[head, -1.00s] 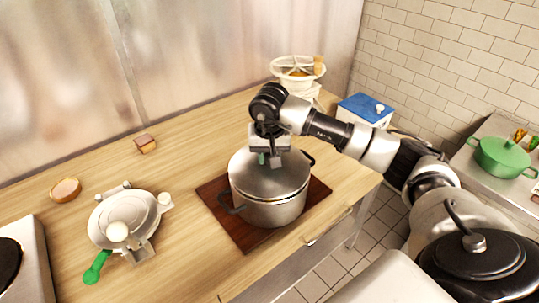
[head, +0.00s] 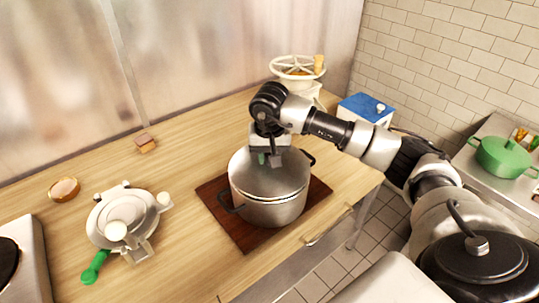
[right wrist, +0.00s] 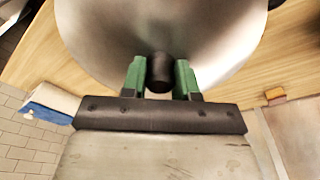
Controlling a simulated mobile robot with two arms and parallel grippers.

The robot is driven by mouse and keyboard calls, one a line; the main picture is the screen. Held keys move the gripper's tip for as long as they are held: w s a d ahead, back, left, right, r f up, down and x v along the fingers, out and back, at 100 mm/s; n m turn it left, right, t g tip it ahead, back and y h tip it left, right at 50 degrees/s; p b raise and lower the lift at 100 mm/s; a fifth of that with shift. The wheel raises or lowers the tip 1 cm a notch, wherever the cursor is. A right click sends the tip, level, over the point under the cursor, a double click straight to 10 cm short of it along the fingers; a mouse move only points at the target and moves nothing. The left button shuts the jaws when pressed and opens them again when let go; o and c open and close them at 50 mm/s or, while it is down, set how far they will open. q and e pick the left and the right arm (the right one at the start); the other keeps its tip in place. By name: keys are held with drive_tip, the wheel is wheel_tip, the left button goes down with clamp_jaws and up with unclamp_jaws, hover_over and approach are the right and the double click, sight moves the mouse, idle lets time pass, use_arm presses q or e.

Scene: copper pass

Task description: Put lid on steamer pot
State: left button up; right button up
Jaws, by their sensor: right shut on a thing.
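The steamer pot (head: 268,208) is a grey metal pot with black side handles, standing on a dark wooden board (head: 240,232). Its metal lid (head: 258,172) lies over the pot's mouth; a thin light line shows along the rim between them, and I cannot tell whether the lid is fully seated. My right gripper (head: 268,159) is above the lid and shut on its black knob. In the right wrist view the green fingertips (right wrist: 160,78) flank the black knob (right wrist: 160,72), with the lid's shiny surface (right wrist: 100,35) beyond. My left gripper is not in view.
A white press-like device with a green handle (head: 95,268) sits left of the board. A small wooden block (head: 145,143) and a round bowl (head: 64,189) lie farther back. A white wheel-topped device (head: 298,72) and a blue box (head: 366,108) stand behind. The counter between device and board is clear.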

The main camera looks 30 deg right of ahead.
drive_tip(key=shift+f, duration=0.1)
idle(0.8)
idle(0.3)
drive_tip(key=o, duration=1.7)
drive_tip(key=shift+r+p, duration=1.65)
drive_tip(key=shift+r, duration=1.9)
drive_tip(key=shift+c, duration=0.2)
clamp_jaws()
